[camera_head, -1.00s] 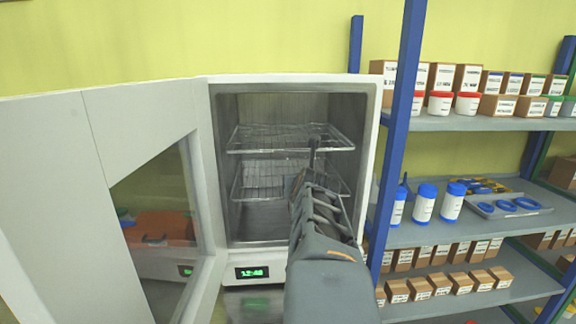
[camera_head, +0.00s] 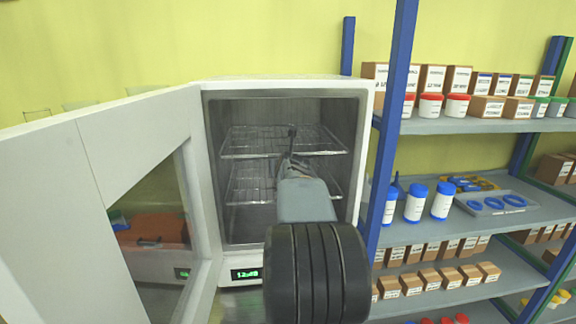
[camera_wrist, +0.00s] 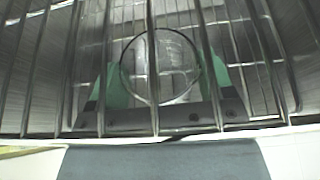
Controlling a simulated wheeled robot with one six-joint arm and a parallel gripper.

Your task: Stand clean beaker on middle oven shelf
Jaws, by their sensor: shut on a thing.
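The clear glass beaker (camera_wrist: 160,62) is in my gripper (camera_wrist: 162,78), between two green fingers in the wrist view. Its round rim faces the camera, and wire rack bars cross in front of it. The white oven (camera_head: 290,83) stands open ahead in the head view. Inside are an upper wire shelf (camera_head: 250,153) and a lower wire shelf (camera_head: 245,200), above the oven floor (camera_head: 243,234). I cannot tell whether the beaker touches a shelf.
The oven door (camera_head: 110,150) is swung wide open to the left. Its hinge side and the right oven wall bound the opening. A blue-post rack (camera_head: 392,150) with boxes, tubs and blue-capped bottles (camera_head: 416,203) stands close on the right. Glassware rims (camera_head: 37,114) show behind the door.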

